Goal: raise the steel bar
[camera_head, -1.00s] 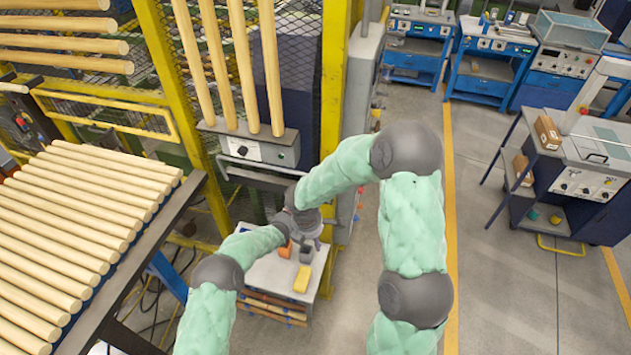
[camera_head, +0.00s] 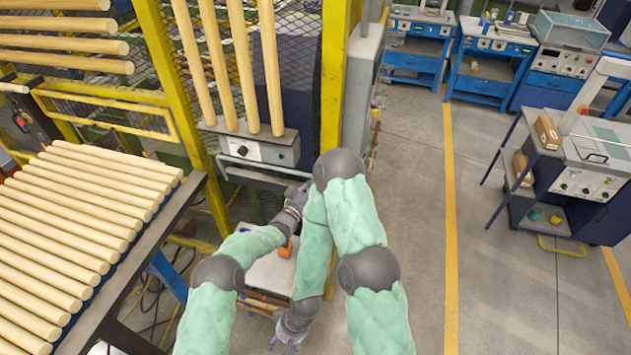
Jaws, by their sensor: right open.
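The steel bar (camera_head: 258,179) runs level below a grey control box, in front of the yellow mesh guard. Its right end is close to my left gripper (camera_head: 303,189), which reaches up from the lower left. I cannot tell whether the gripper touches the bar, and its fingers are too small and partly hidden by my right arm to read. My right gripper (camera_head: 284,343) hangs low at the bottom of the view, well below the bar, pointing down. Its fingers are apart and nothing shows between them.
A rack of turned wood rods (camera_head: 75,215) fills the left side. A low cart (camera_head: 268,272) with an orange block (camera_head: 286,249) stands below the bar, partly behind my arms. A yellow post (camera_head: 334,90) rises at the bar's right.

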